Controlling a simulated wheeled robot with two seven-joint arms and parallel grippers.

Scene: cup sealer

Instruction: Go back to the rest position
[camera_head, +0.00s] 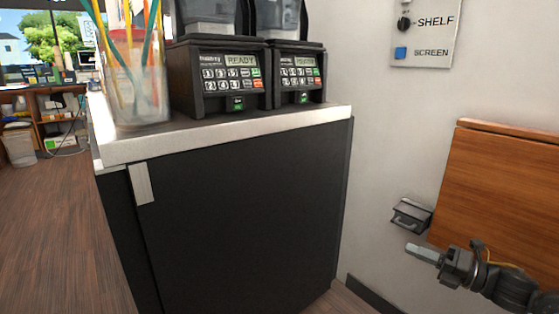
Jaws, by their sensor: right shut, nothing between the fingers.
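My right gripper (424,252) shows at the lower right, its arm coming in from the right edge. Its fingers are together and hold nothing. It points left, in front of the white wall and just below a small metal bracket (411,215) beside a wooden panel (500,195). It appears clear of the cabinet. My left gripper is not in the picture.
A dark cabinet (235,215) with a light worktop edge (225,135) fills the middle. Two keypad machines (218,80) and a clear container (138,92) of colourful straws stand on it. A wall sign (427,32) hangs at the upper right. Open wooden floor (50,235) lies left.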

